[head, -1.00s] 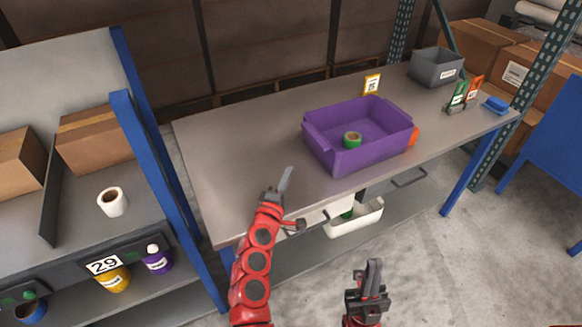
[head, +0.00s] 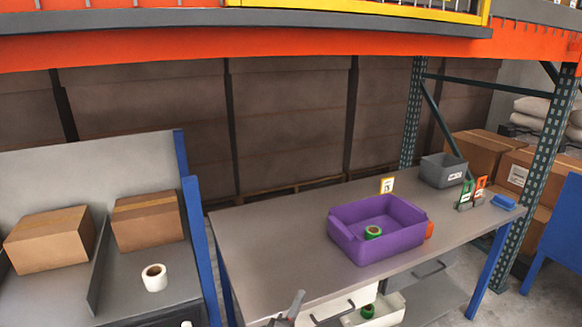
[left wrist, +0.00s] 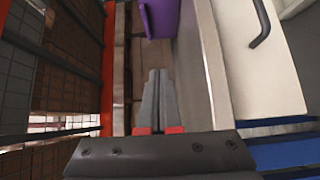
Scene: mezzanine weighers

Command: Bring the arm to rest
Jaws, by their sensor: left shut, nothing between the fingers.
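My left gripper (head: 297,302) shows at the bottom edge of the head view, in front of the workbench's near edge, with most of its arm out of the picture. In the left wrist view its two grey fingers (left wrist: 158,98) lie together with nothing between them. My right gripper is not in view.
The grey workbench (head: 280,240) holds a purple bin (head: 345,242) with a green roll (head: 373,232) in it. A grey bin (head: 436,173) stands at the back right. A white drawer (left wrist: 255,65) with a dark handle is beside the left fingers. The bench's left part is clear.

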